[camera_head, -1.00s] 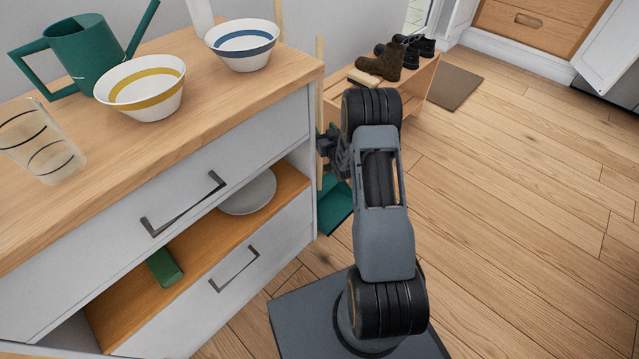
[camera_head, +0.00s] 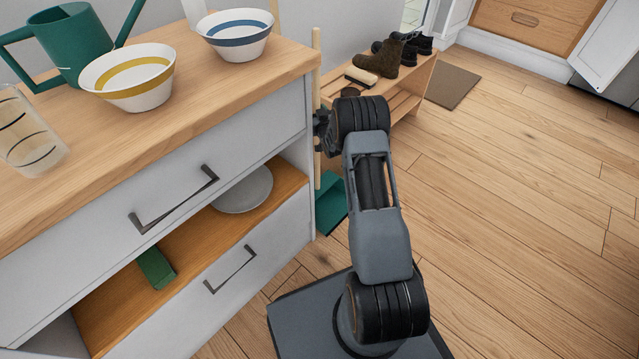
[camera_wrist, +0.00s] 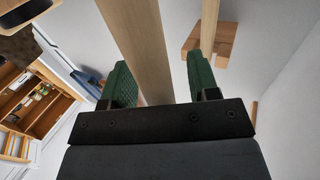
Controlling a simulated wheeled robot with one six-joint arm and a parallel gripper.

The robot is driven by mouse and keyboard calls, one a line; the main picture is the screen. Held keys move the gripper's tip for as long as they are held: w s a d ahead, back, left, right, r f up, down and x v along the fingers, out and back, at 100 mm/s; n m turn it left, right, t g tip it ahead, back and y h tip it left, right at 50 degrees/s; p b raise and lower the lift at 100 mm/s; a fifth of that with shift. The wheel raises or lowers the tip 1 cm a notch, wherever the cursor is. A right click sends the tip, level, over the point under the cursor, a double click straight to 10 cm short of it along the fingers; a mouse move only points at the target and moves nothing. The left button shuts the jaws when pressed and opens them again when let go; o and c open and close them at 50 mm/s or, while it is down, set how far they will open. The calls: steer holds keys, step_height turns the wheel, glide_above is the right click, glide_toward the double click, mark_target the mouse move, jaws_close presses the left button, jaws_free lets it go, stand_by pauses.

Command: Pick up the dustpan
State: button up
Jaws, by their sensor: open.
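The dustpan (camera_head: 330,204) has a dark green pan on the floor beside the cabinet's right end, partly hidden by my arm. A long pale wooden handle (camera_head: 316,90) rises from that spot along the cabinet's corner. My gripper (camera_head: 321,130) is at this handle, seen side-on and small in the head view. In the wrist view, my gripper (camera_wrist: 160,85) is open, with green pads on both fingers. A wooden pole (camera_wrist: 140,45) passes between the fingers, closer to the left one. I cannot tell whether it touches a pad.
The cabinet (camera_head: 296,150) with bowls, a glass and a watering can stands close on the left. A low shoe bench (camera_head: 405,98) is behind my arm. A second wooden pole (camera_wrist: 209,25) shows beyond the right finger. The floor at right is clear.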

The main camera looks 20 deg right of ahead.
jaws_close()
stand_by(0.4)
steer(key=shift+r, duration=0.1)
